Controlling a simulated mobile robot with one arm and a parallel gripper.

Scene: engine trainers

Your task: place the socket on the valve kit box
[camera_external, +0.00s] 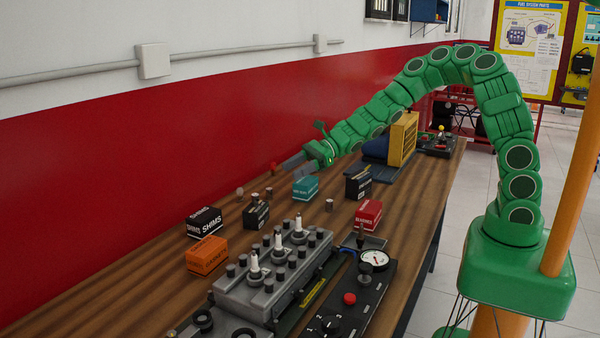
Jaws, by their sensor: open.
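My gripper (288,165) is open at the end of the green arm, low over the far side of the wooden bench near the red wall. Nothing shows clearly between its fingers. Several small cylindrical pieces that could be the socket stand on the bench: one metallic piece (329,204) right of the teal box, and others, such as a brownish one (254,197), left of and nearer than the gripper. I cannot tell which is the socket. The valve kit box cannot be picked out by its label; candidates include the teal box (305,190) and a black box (358,184).
The bench (110,295) also holds a shims box (204,222), an orange box (207,256), another small black box (256,216), a red box (368,215) and a yellow box (403,140). A grey engine head (275,270) and a gauge panel (373,260) fill the near side.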

